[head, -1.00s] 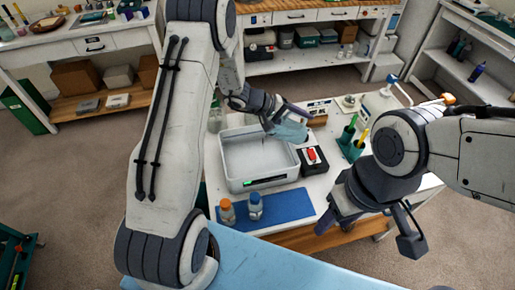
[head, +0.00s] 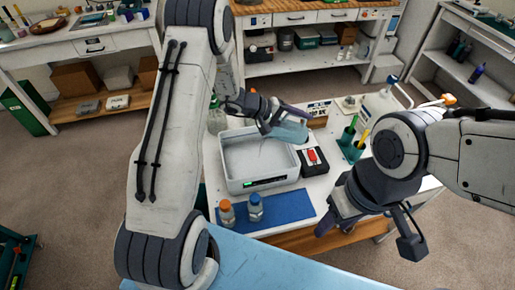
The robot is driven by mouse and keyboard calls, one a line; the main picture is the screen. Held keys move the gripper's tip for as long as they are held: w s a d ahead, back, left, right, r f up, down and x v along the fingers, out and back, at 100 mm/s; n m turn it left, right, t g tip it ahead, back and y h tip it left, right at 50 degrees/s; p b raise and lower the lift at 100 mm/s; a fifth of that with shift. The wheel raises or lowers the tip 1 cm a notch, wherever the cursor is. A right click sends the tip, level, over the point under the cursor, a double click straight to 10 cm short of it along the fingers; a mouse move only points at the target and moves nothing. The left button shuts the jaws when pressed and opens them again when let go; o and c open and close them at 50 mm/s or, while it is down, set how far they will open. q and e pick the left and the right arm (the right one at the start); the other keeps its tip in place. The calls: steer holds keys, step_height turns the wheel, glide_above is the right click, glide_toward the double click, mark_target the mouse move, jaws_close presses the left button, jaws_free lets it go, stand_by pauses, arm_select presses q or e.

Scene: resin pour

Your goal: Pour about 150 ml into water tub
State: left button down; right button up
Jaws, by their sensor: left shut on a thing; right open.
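The water tub (head: 240,181) is a pale rectangular basin with a small green display on its front, standing on the white table. My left gripper (head: 272,118) is shut on a translucent light-blue vessel (head: 290,132). It holds the vessel, tipped well over, above the tub's back right corner. I cannot make out the liquid level or a stream. My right gripper (head: 365,232) is open and empty, in front of the table's right side and well away from the tub.
A blue mat (head: 285,207) in front of the tub bears an orange-capped bottle (head: 227,213) and a blue-capped bottle (head: 255,208). A black device with a red switch (head: 312,157) sits right of the tub. Green holders (head: 350,148) and a white jug (head: 378,106) stand farther right.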

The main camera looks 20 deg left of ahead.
arm_select(q)
steer(key=shift+s+a+t+h+b, duration=0.25)
steer(key=shift+a+h+b, duration=0.2)
steer(key=shift+h, duration=0.25)
stand_by(0.5)
steer(key=shift+s+a+f+h+b, duration=0.15)
steer(key=shift+a+h+b, duration=0.25)
steer(key=shift+b, duration=0.45)
steer(key=p, duration=0.1)
steer(key=d+r+y+p, duration=0.1)
steer(key=p, duration=0.1)
steer(key=shift+w+d+r, duration=0.15)
steer(key=shift+w+d, duration=0.1)
steer(key=shift+w, duration=0.1)
steer(key=y, duration=0.1)
steer(key=d+g+y+p, duration=0.1)
steer(key=y, duration=0.1)
steer(key=shift+w+d+g+p, duration=0.2)
steer(key=shift+g+p, duration=0.05)
steer(key=shift+p, duration=0.05)
steer(key=shift+a+f+y, duration=0.1)
steer(key=shift+f+y, duration=0.3)
steer(key=shift+f, duration=0.1)
steer(key=shift+w+g+y+p, duration=0.1)
steer(key=shift+g+y+p, duration=0.3)
steer(key=shift+p, duration=0.4)
steer(key=shift+d, duration=0.2)
steer(key=shift+f, duration=0.1)
